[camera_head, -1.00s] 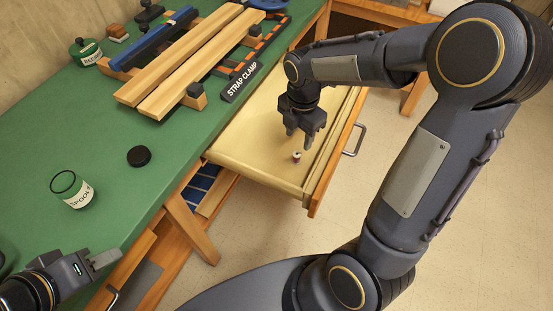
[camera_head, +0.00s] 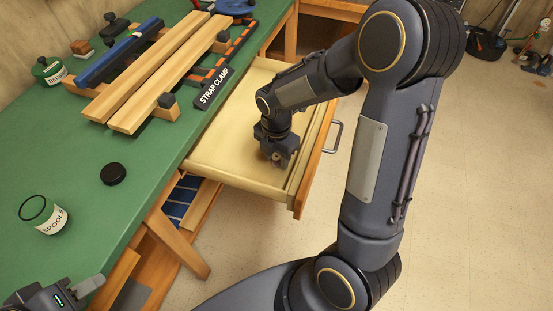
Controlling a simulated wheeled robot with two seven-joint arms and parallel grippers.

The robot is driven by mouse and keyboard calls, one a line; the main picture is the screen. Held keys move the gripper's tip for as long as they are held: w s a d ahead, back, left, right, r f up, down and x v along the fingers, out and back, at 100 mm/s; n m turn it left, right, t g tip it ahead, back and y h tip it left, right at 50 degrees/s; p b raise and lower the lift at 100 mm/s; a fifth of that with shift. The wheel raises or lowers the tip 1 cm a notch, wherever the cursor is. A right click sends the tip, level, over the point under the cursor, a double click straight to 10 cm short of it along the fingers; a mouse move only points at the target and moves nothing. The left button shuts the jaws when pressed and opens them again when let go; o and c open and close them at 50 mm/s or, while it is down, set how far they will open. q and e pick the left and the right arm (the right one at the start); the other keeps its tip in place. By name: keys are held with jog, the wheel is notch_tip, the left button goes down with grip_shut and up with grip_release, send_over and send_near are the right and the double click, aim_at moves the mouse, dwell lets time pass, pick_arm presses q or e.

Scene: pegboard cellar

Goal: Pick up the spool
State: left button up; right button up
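My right gripper (camera_head: 278,161) points down into the open drawer (camera_head: 222,166), its fingertips low near the drawer floor. My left gripper (camera_head: 88,290) is at the bottom left corner, partly cut off, beside the green bench top. Whether it is open or shut does not show.
Wooden bars in a clamp rack (camera_head: 150,85) lie at the back of the green bench (camera_head: 90,140), beside a "STRAP CLAMP" strip (camera_head: 214,88). A green tin (camera_head: 49,70) stands back left. The drawer handle (camera_head: 336,135) sticks out right.

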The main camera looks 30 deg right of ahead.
grip_shut()
jog(key=shift+r, duration=0.1)
